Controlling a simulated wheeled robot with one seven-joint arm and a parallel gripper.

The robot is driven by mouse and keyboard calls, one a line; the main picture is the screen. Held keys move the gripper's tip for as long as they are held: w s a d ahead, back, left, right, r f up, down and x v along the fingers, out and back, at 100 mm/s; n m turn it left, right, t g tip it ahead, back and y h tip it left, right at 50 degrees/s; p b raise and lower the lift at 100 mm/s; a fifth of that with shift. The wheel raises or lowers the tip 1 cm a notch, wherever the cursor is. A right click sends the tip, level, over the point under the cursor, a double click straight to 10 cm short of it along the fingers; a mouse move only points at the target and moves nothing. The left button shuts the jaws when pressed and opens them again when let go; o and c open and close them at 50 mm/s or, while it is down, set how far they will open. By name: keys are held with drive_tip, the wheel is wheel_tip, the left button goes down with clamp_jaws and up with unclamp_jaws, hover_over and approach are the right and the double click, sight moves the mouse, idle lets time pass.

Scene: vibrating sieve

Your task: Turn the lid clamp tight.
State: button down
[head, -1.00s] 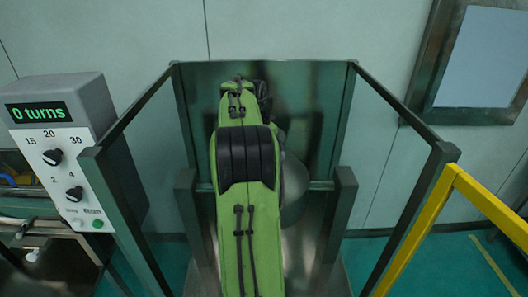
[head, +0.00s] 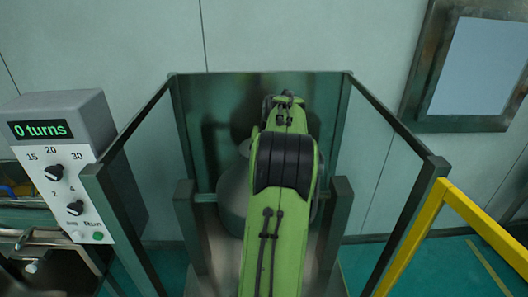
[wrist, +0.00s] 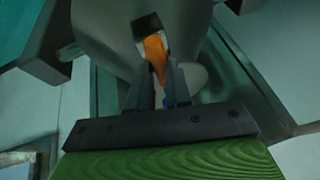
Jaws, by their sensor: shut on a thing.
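In the wrist view, my gripper (wrist: 158,80) is shut on an orange piece (wrist: 154,50), which looks like the lid clamp's handle. The orange piece sits in front of a dark square block (wrist: 147,25) on the grey rounded sieve body (wrist: 100,22). The grey sieve body also shows in the head view (head: 233,198), inside the frame, partly behind my green arm. In the head view my arm hides the gripper and the clamp.
A control box (head: 62,125) at the left reads "0 turns" and has two knobs. Dark posts and rails (head: 120,130) stand around the sieve on both sides. A yellow rail (head: 415,232) runs at the right. A green panel (head: 222,100) stands behind.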

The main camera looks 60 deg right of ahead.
drive_tip(key=shift+a+f+n, duration=0.15)
drive_tip(key=shift+f+n, duration=0.1)
drive_tip(key=shift+n, duration=0.15)
drive_tip(key=c, duration=1.1)
unclamp_jaws()
drive_tip(key=shift+d+r, duration=0.1)
drive_tip(key=shift+d, duration=0.1)
drive_tip(key=p+v, duration=0.4)
drive_tip(key=v, duration=1.1)
drive_tip(key=shift+s+r, duration=0.25)
drive_tip(key=shift+w, duration=0.1)
